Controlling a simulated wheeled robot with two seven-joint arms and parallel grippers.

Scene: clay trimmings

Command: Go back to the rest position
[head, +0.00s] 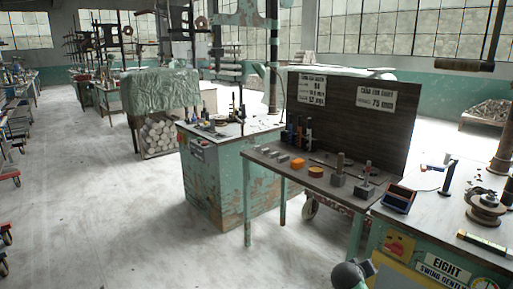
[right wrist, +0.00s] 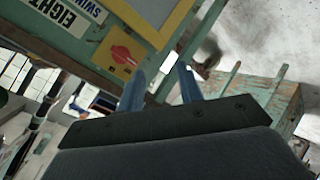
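My right gripper (right wrist: 160,72) shows in the right wrist view, its two blue fingers apart with nothing between them. The view behind it is tilted, with the green bench front and its yellow-framed panel beyond the fingers. In the head view, a grey and black part of my own arm shows at the bottom edge, right of the middle. My left gripper is not in either view.
A narrow table (head: 283,168) holds grey blocks, an orange piece (head: 297,164) and tools before a dark board (head: 340,115). A green bench (head: 440,240) stands at the right, a worn green cabinet (head: 215,180) behind.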

